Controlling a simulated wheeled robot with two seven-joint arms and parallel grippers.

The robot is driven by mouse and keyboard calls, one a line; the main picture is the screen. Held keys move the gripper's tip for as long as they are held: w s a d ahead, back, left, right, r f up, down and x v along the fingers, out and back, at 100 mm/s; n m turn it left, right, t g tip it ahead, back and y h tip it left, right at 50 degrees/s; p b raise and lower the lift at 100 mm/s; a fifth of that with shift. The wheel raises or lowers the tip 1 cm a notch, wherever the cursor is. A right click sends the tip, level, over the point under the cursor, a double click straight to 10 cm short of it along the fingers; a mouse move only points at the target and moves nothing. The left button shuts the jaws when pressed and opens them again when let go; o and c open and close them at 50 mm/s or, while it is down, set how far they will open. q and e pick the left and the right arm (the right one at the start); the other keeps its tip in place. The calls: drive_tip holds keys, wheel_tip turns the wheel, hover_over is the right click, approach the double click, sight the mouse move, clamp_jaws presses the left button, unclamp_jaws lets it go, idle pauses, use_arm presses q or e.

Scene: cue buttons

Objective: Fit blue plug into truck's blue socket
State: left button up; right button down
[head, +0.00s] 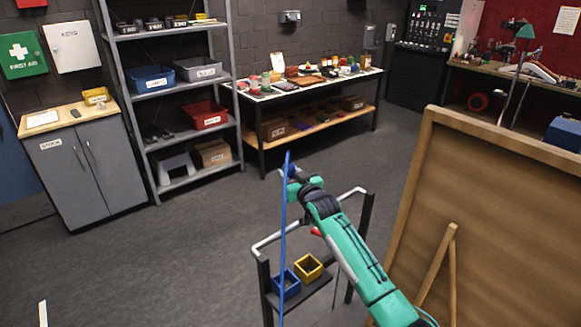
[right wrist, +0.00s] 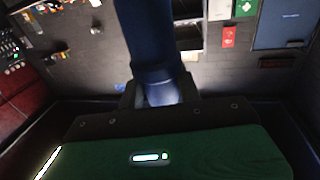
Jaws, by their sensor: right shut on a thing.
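My right gripper (head: 289,178), on the teal arm, is shut on the blue plug (head: 290,170), high above the truck. The right wrist view shows the plug as a dark blue cylinder (right wrist: 150,40) with a collar, between the jaws (right wrist: 160,92). A long thin blue rod or cord (head: 284,230) runs down from the grip past the frame's bottom edge. The truck (head: 266,290) has a dark frame and pale handles. Its square blue socket (head: 291,289) sits beside a yellow one (head: 308,267); the blue line crosses in front of the blue socket. My left gripper is not in view.
A brown board on an easel (head: 500,210) stands close at the right. A grey shelf unit (head: 187,88), a cabinet (head: 90,175) and a loaded table (head: 300,90) stand along the back. Grey floor (head: 150,260) is clear left of the truck.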

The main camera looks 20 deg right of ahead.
drive_tip(key=shift+s+a+p, duration=1.7)
drive_tip(key=shift+s+p, duration=0.15)
drive_tip(key=shift+s, duration=2.25)
drive_tip(key=shift+s+a+p, duration=1.65)
drive_tip(key=shift+s+p, duration=0.15)
drive_tip(key=shift+s, duration=2.25)
drive_tip(key=shift+s+f+b, duration=0.1)
drive_tip(key=shift+f+b, duration=8.95)
drive_tip(key=shift+f, duration=2.8)
drive_tip(key=shift+f, duration=0.6)
drive_tip(key=c, duration=0.9)
unclamp_jaws()
